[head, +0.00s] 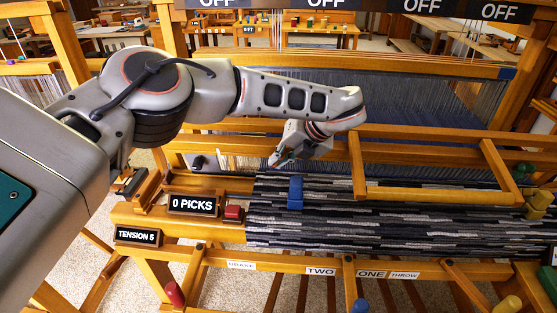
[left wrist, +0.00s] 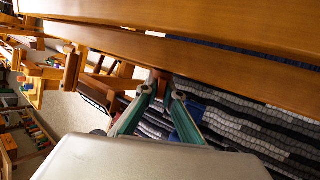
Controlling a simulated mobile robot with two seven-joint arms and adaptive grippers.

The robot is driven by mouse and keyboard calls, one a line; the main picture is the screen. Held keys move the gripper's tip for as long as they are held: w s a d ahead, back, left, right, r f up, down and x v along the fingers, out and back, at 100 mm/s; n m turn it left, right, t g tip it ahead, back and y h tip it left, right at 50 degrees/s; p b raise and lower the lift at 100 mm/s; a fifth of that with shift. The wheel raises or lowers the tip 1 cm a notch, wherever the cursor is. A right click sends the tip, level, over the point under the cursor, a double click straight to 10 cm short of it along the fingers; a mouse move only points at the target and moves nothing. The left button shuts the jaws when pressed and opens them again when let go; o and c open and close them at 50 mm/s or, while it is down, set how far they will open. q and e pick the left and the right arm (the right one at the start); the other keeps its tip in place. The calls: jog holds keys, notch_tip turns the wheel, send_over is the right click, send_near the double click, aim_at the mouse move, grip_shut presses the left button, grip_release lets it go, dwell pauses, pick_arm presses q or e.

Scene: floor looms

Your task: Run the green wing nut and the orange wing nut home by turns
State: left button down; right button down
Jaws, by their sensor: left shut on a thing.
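My left gripper (head: 277,158) reaches down behind the beater's wooden rail, above the far edge of the woven cloth. In the left wrist view its two green-sided fingers (left wrist: 160,92) converge on a small reddish-orange piece (left wrist: 158,79). It looks like the orange wing nut, but only a small part shows between the fingertips. A small green piece (head: 525,168) sits at the right end of the loom frame; I cannot tell if it is the green wing nut. My right gripper is not in view.
The dark striped cloth (head: 400,226) lies across the loom, with a blue piece (head: 295,193) on it. Wooden rails (head: 420,136) stand close around the gripper. A red block (head: 233,212) sits beside the "0 PICKS" sign (head: 193,205). Coloured knobs line the front.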

pick_arm(q)
jog(key=shift+w+r, duration=0.25)
jog(key=c, duration=2.2)
grip_release()
jog(key=shift+f, duration=0.1)
jog(key=shift+s+f, duration=0.1)
jog(key=shift+s, duration=0.05)
jog(key=shift+h, duration=0.3)
